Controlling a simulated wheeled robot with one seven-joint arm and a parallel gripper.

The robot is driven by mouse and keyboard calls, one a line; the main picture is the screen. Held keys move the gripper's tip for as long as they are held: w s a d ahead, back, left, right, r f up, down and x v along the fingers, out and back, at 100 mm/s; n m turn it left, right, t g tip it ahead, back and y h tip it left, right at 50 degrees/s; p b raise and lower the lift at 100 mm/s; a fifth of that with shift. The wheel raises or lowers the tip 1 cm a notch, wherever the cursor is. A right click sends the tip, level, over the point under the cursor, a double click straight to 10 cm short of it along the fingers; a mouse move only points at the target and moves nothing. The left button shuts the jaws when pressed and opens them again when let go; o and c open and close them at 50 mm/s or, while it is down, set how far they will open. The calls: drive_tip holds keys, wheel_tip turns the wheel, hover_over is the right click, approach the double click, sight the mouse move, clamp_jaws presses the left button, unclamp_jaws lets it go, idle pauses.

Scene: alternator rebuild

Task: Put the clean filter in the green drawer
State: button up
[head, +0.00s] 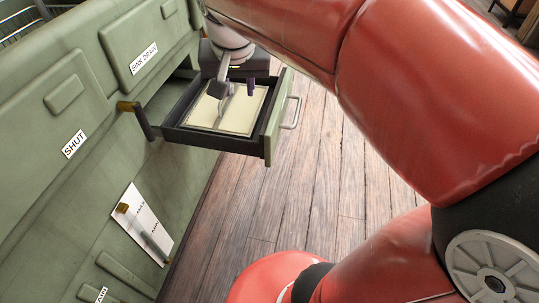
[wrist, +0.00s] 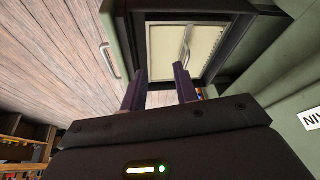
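The green drawer (head: 275,122) stands pulled out from the green cabinet, and its front (wrist: 120,30) with a pale handle also shows in the wrist view. A flat cream filter (head: 228,122) with a pale frame lies inside it; it looks clean. The filter also shows in the wrist view (wrist: 168,50), with a thin grey strip on it. My gripper (head: 237,90) is over the far part of the drawer, and its two purple fingers (wrist: 161,72) are apart with nothing between them. Whether a fingertip touches the filter or drawer I cannot tell.
The green cabinet wall (head: 40,125) carries labels, including SHUT and SINK DRAIN. A dark lever (head: 143,122) with a brass end sticks out close to the drawer. Another lever crosses a white marked plate (head: 130,215). The wooden floor (head: 310,175) beside the drawer is clear.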

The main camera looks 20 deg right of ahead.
drive_tip(key=s+f+n, duration=0.2)
drive_tip(key=s+f, duration=0.2)
drive_tip(key=s, duration=0.3)
drive_tip(key=s+f+n+t+y, duration=0.1)
drive_tip(key=s+f+n, duration=0.1)
drive_tip(key=s+f, duration=0.2)
drive_tip(key=s+d, duration=0.1)
drive_tip(key=s, duration=0.2)
drive_tip(key=shift+s+f, duration=0.3)
